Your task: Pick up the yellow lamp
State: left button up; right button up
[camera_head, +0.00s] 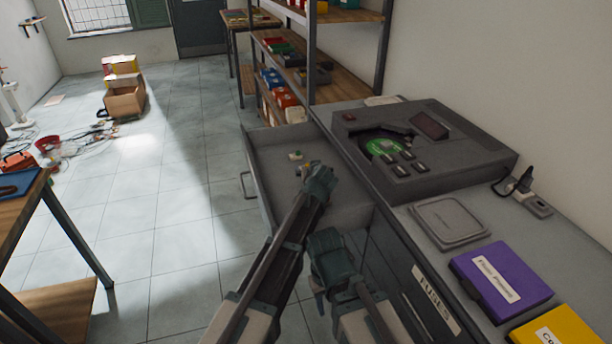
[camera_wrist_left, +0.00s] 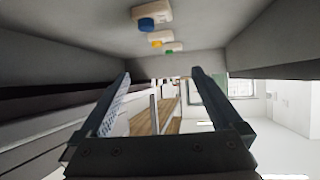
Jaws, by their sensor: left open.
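The yellow lamp (camera_wrist_left: 157,43) has a yellow cap on a white base. It sits between a blue lamp (camera_wrist_left: 147,24) and a green lamp (camera_wrist_left: 170,50) in the left wrist view, which looks upside down. In the head view the lamps lie in an open grey drawer (camera_head: 262,160), where a small yellowish piece (camera_head: 305,167) shows beside my left gripper (camera_head: 319,180). My left gripper is over the drawer, its two fingers (camera_wrist_left: 160,85) apart with nothing between them. My right gripper (camera_head: 330,250) is near the drawer's front corner; its fingers are not clear.
A counter (camera_head: 400,215) to the right carries a grey device (camera_head: 450,150) with a green disc, a flat grey case (camera_head: 450,222), and a purple binder (camera_head: 500,280). Shelves (camera_head: 325,90) stand behind the drawer. Tiled floor (camera_head: 180,220) is open to the left.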

pick_arm(q)
jog(key=b+x, duration=0.4)
jog(key=x, duration=0.4)
jog(key=shift+w+f, duration=0.1)
jog(key=shift+f, duration=0.2)
jog(key=shift+w, duration=0.15)
jog(key=shift+w+a+f+b, duration=0.15)
jog(key=shift+f+b, duration=0.1)
jog(key=shift+b, duration=0.1)
jog(key=b+x, duration=0.1)
jog(key=x, duration=0.1)
jog(key=b+x, duration=0.2)
jog(key=shift+w+a+f, duration=0.15)
jog(key=shift+f, duration=0.35)
jog(key=shift+r, duration=0.1)
jog(key=c, duration=1.4)
